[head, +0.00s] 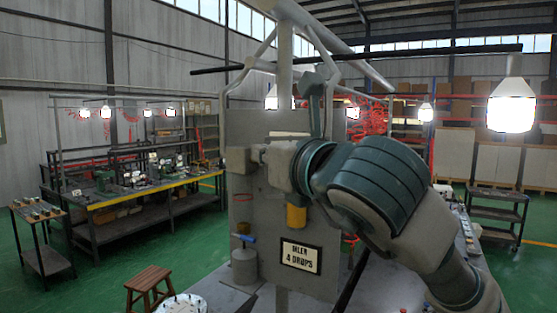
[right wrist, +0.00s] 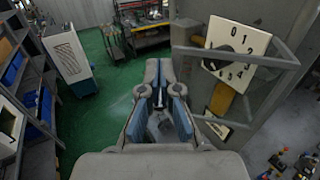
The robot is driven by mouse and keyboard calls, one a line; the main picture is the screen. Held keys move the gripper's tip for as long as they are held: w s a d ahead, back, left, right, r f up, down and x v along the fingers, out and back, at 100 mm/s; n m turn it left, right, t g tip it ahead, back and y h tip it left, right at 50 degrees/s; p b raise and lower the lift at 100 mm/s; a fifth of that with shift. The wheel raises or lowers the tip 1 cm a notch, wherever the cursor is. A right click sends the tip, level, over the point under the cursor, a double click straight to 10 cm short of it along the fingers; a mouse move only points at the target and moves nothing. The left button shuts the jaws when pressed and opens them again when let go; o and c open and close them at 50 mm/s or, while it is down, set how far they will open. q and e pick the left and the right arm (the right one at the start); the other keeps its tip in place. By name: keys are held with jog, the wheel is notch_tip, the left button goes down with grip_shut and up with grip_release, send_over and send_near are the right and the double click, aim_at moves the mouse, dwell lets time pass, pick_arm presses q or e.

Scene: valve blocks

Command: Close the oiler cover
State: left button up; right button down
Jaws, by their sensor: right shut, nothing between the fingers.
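An orange-yellow cylinder (head: 296,217) shows above the sign, partly behind my right arm. In the right wrist view a white numbered dial plate (right wrist: 236,52) has a grey frame (right wrist: 262,59) standing across it; I cannot tell surely whether this frame is the oiler cover. A yellow part (right wrist: 221,99) is below the dial. My right gripper (head: 247,157) is in front of the panel. Its fingers (right wrist: 159,82) are shut and empty, left of the dial and frame, apart from them. My left gripper is not seen.
A grey can with a blue handle (head: 244,264) stands at the panel's lower left. A wooden stool (head: 149,284) and workbenches (head: 130,197) are farther left. In the right wrist view a white cabinet (right wrist: 66,53) and green floor lie beyond the fingers.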

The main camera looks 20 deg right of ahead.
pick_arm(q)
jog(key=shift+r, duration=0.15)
pick_arm(e)
jog(key=shift+x, duration=2.55)
jog(key=shift+w+a, duration=0.15)
jog(key=shift+a, duration=0.05)
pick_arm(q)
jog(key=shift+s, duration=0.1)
pick_arm(e)
jog(key=shift+d, duration=0.15)
